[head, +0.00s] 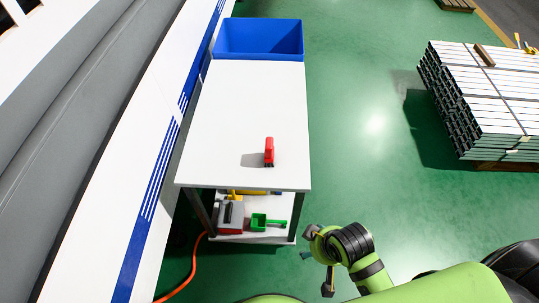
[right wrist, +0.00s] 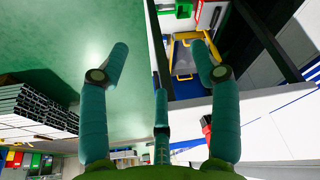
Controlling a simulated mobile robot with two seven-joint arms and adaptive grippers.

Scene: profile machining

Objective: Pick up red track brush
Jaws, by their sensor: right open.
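The red track brush (head: 269,151) stands on the white table top (head: 245,105), near its front right part, and casts a shadow to the left. My right gripper (head: 312,257) is in front of the table, right of its front corner and apart from the brush. In the right wrist view its teal fingers are spread (right wrist: 160,70), open with nothing between them. A red piece that appears to be the brush (right wrist: 207,130) shows beside the right finger, partly hidden. My left gripper is not in view.
A blue bin (head: 258,40) is at the table's far end. The lower shelf holds a green tool (head: 262,221) and a grey and red item (head: 231,216). A white machine wall runs along the left. Stacked metal profiles (head: 490,95) stand right, with clear green floor between.

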